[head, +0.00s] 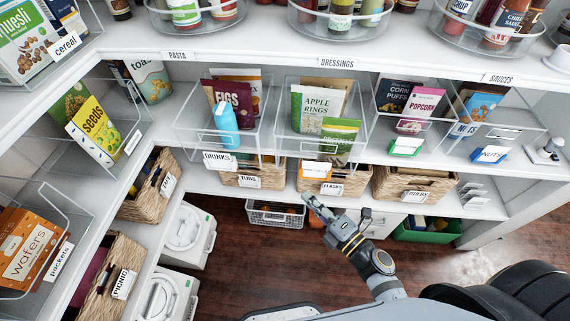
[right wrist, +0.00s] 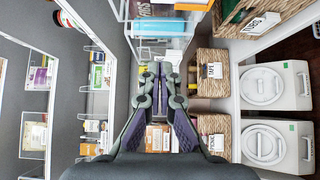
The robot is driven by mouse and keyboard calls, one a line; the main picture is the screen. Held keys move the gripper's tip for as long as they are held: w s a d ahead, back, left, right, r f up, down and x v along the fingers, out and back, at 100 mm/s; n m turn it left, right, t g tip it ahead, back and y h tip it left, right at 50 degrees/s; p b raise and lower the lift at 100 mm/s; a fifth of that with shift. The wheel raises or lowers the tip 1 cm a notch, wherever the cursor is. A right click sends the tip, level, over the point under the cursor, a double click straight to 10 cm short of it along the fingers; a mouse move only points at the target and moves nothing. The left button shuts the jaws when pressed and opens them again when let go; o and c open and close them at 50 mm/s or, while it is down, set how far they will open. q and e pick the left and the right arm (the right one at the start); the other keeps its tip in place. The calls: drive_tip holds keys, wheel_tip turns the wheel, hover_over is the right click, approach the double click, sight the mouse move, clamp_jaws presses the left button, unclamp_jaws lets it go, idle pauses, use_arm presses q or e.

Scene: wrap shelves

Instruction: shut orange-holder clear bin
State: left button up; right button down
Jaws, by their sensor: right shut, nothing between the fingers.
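The orange-holder clear bin (head: 347,142) is on the middle shelf in the head view, second from the left. It holds an apple rings pouch (head: 318,108) and a green pouch. Its orange label holder (head: 317,171) is on the front, which stands farther forward than the green-holder bin to its right. My right gripper (head: 309,200) is shut and empty, in front of and below the orange holder, apart from it. Its shut fingers also show in the right wrist view (right wrist: 160,82). My left gripper is not in view.
A drinks bin (head: 250,152) also stands forward on the left. The green-holder bin (head: 432,132) is on the right. Wicker baskets (head: 388,187) sit on the shelf below, close to my right gripper. Open wooden floor (head: 245,270) lies to the gripper's left.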

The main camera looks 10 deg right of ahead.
drive_tip(key=p+x, duration=0.1)
drive_tip(key=x, duration=0.3)
drive_tip(key=d+p+x, duration=0.1)
drive_tip(key=x, duration=0.3)
drive_tip(key=w+p+x, duration=0.1)
drive_tip(key=x, duration=0.3)
drive_tip(key=shift+w+d+p, duration=0.1)
drive_tip(key=shift+d+p, duration=0.2)
drive_tip(key=shift+d, duration=0.05)
drive_tip(key=shift+w+d+f, duration=0.1)
drive_tip(key=shift+w+d, duration=0.15)
drive_tip(key=shift+w, duration=0.25)
drive_tip(key=w+d, duration=0.1)
drive_tip(key=w, duration=0.3)
drive_tip(key=w+d+b, duration=0.1)
drive_tip(key=w, duration=0.3)
drive_tip(key=w+d+b, duration=0.1)
drive_tip(key=w, duration=0.3)
drive_tip(key=shift+w+d+f, duration=0.2)
drive_tip(key=shift+w+d, duration=0.05)
drive_tip(key=shift+w+d+r, duration=0.15)
drive_tip(key=shift+w, duration=0.15)
drive_tip(key=shift+r, duration=0.35)
